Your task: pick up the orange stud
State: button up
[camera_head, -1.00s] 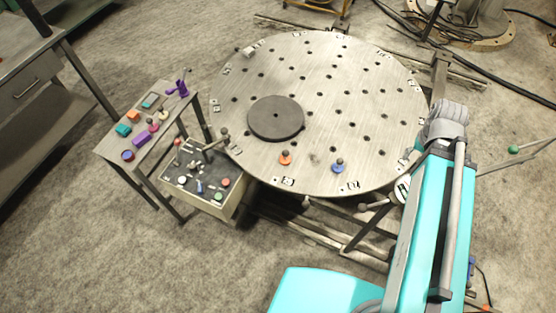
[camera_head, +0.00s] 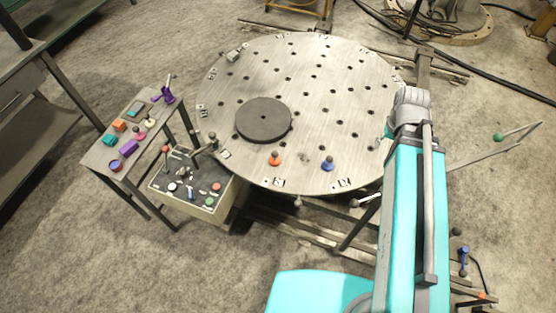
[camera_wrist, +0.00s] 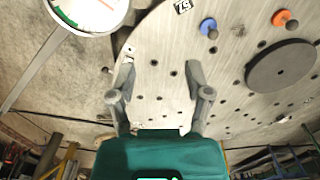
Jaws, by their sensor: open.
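The orange stud (camera_head: 275,160) stands on the round perforated table (camera_head: 340,100), near its front edge, just in front of the dark disc. In the wrist view the orange stud (camera_wrist: 283,18) shows at the upper right. My gripper (camera_wrist: 158,68) is open and empty in the wrist view, with bare table surface and a few holes between its fingers. The stud lies well to the right of and above the fingers in that view. In the head view my gripper is hidden behind my arm.
A blue stud (camera_head: 327,164) stands to the right of the orange one. A dark disc (camera_head: 264,120) lies on the table. A control box (camera_head: 190,186) with knobs and levers stands at the left, beside a small side table (camera_head: 101,155) with colored parts. A round gauge (camera_wrist: 92,12) shows in the wrist view.

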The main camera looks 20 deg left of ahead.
jog(key=w+a+f+n+b, duration=0.3)
jog(key=a+f+n+b, duration=0.1)
jog(key=a, duration=0.5)
jog(key=w+a+f+n+b, duration=0.3)
jog(key=a+f+b, duration=0.15)
jog(key=a, duration=0.45)
jog(key=n+b, duration=0.6)
jog(key=n, duration=0.1)
send_over(275, 156)
jog(key=w, duration=0.1)
notch_tip(275, 156, down, 7)
jog(key=shift+w+a, duration=0.15)
jog(key=shift+a, duration=0.3)
jog(key=shift+b, duration=0.3)
notch_tip(275, 156, down, 9)
jog(key=b, duration=0.8)
jog(key=shift+r, duration=0.2)
jog(key=shift+f+b, duration=0.1)
jog(key=shift+b, duration=0.25)
jog(key=shift+d+f+b, duration=0.2)
jog(key=shift+f+b, duration=2.3)
grip_shut()
